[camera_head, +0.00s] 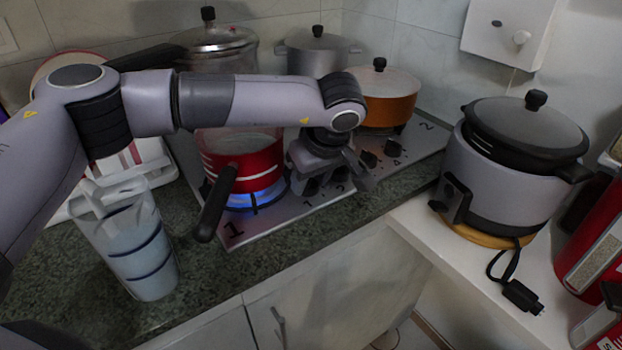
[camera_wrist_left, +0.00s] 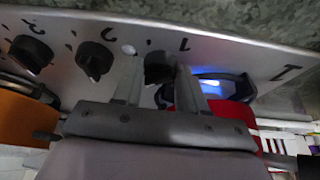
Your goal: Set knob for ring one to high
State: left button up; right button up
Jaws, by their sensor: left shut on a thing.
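The hob (camera_head: 290,212) is a metal plate on the counter, with its ring one at the front left, marked with a large 1. A red saucepan (camera_head: 238,158) with a black handle stands on that ring, over a blue flame (camera_head: 240,200). My left gripper (camera_head: 336,180) reaches down to the row of knobs. In the left wrist view its two fingers (camera_wrist_left: 160,84) are on either side of the black knob marked 1 (camera_wrist_left: 157,68) and shut on it. The fingers partly hide the knob, and its exact setting cannot be read.
Two other knobs (camera_head: 368,160) (camera_head: 392,148) sit beside the gripper. An orange pot (camera_head: 390,100) and steel pots (camera_head: 318,58) stand behind. A rice cooker (camera_head: 495,180) is on the right-hand shelf.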

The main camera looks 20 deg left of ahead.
pick_arm(q)
jog(key=shift+r, duration=0.1)
dwell(0.5)
jog(key=o, duration=1)
jog(key=shift+o, duration=0.2)
jog(key=v, duration=0.7)
jog(key=shift+b, duration=0.3)
jog(key=shift+s, duration=0.1)
